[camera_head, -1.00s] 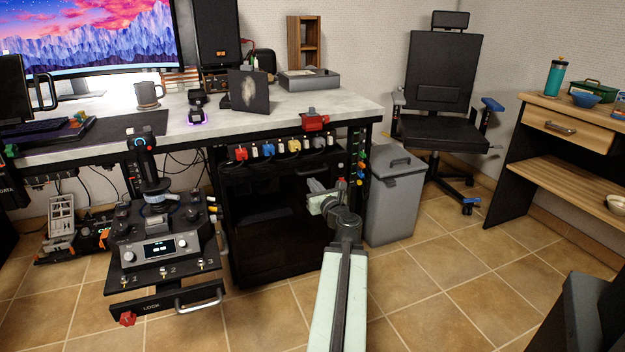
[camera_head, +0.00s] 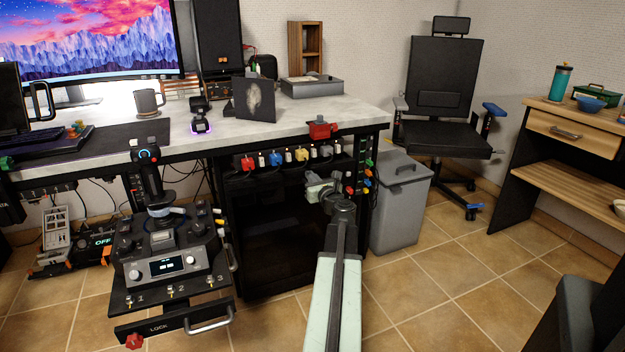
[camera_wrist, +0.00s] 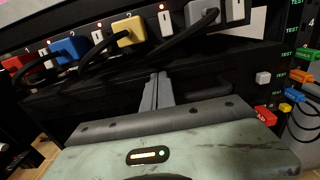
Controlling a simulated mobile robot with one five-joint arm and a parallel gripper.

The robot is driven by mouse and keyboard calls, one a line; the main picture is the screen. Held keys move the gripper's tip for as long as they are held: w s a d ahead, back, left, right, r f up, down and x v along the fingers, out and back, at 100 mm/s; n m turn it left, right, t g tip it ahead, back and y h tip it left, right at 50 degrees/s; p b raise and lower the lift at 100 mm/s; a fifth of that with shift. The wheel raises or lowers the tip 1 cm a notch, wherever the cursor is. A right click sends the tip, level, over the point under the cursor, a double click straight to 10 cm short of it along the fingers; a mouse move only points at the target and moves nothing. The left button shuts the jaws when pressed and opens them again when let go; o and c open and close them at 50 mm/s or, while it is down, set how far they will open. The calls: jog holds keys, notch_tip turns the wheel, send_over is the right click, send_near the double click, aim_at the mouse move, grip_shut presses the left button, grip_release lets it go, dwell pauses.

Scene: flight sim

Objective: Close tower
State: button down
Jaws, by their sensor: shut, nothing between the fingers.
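A black tower (camera_head: 275,235) stands under the right part of the desk. It has a dark front, and I cannot tell how far open it is. A row of red, blue, yellow and grey plugs (camera_head: 275,159) with white switches runs along its top; the row also fills the top of the wrist view (camera_wrist: 128,32). My gripper (camera_head: 314,182) is in front of the tower's upper right part. In the wrist view my gripper (camera_wrist: 156,80) is shut and empty, its fingers together just below the plugs and cables. Whether the tips touch the dark surface cannot be told.
A grey bin (camera_head: 402,205) stands right of the tower. A control stand (camera_head: 170,265) with a joystick and a front handle is at the left. The desk edge (camera_head: 330,132) with a red clamp-like part overhangs the tower.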

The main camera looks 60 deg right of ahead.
aim_at(302, 164)
jog(key=shift+w, duration=0.1)
jog(key=x, duration=0.9)
jog(key=shift+d+r, duration=0.1)
jog(key=shift+d, duration=0.05)
jog(key=v, duration=1.5)
jog(key=shift+w, duration=0.1)
